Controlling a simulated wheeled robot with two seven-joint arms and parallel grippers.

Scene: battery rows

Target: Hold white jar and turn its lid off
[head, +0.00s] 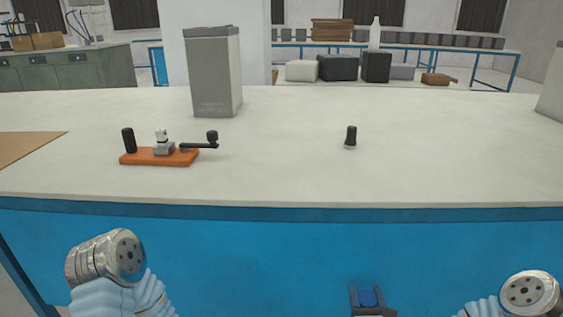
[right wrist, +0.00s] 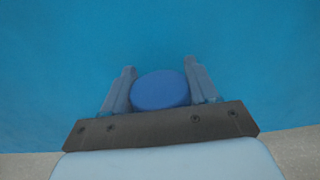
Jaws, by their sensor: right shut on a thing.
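My right gripper (head: 367,297) is low in front of the table's blue front panel. Its two fingers are on either side of a round blue lid (right wrist: 160,90), shut on it. The lid also shows between the fingers in the head view (head: 368,299). No white jar shows in either view; whether anything is behind the lid is hidden. My left gripper is out of view; only part of my left arm shows at the lower left.
The pale tabletop (head: 280,180) carries an orange base with a crank (head: 158,158), a small black-topped object (head: 351,137) and a tall grey box (head: 214,72). A brown board (head: 25,148) lies at the left. The tabletop's front middle is clear.

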